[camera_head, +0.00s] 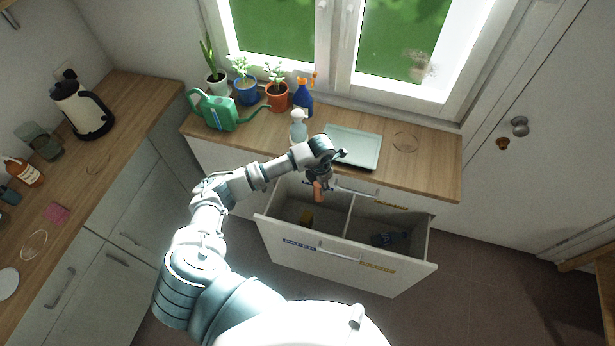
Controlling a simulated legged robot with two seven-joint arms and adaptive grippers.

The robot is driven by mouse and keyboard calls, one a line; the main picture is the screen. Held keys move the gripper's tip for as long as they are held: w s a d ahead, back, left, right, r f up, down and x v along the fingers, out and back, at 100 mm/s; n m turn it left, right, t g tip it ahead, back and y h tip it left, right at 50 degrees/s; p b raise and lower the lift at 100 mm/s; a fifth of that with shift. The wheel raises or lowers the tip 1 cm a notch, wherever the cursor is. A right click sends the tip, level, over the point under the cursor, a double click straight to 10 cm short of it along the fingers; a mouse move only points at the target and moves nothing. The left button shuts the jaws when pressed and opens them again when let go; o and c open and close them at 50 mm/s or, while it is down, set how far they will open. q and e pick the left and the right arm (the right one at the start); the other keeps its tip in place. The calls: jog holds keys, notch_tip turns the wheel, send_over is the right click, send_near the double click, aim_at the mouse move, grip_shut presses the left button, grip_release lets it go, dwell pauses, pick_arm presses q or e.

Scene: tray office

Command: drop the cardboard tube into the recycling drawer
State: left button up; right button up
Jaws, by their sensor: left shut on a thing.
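My left gripper (318,182) is shut on the cardboard tube (319,193), a small orange-brown cylinder that hangs roughly upright below the fingers. Its upper end is hidden by the gripper. The recycling drawer (345,257) is pulled open below the window counter and has two compartments split by a divider. The tube is over the left compartment, near its back and left of the divider; its exact height is hard to tell. A yellow-brown thing (306,217) lies in the left compartment and a dark blue bottle (390,239) in the right one. My right gripper is not in view.
The drawer front has a blue label on the left and a yellow one on the right.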

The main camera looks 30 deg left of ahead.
pick_arm(q)
jog(key=a+f+n+p, duration=0.15)
jog(key=a+n, duration=0.65)
jog(key=n, duration=0.8)
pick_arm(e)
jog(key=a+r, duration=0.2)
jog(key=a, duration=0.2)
pick_arm(q)
notch_tip(320, 180, down, 6)
jog(key=b, duration=0.5)
jog(key=shift+w+d+f, duration=0.2)
jog(key=shift+w+d, duration=0.05)
jog(key=shift+d, duration=0.15)
jog(key=o, duration=0.5)
jog(key=shift+c, duration=0.2)
jog(key=o, duration=0.4)
jog(key=shift+d, duration=0.2)
jog(key=shift+c, duration=0.2)
notch_tip(320, 180, up, 13)
jog(key=d, duration=0.2)
jog(key=shift+d+f, duration=0.2)
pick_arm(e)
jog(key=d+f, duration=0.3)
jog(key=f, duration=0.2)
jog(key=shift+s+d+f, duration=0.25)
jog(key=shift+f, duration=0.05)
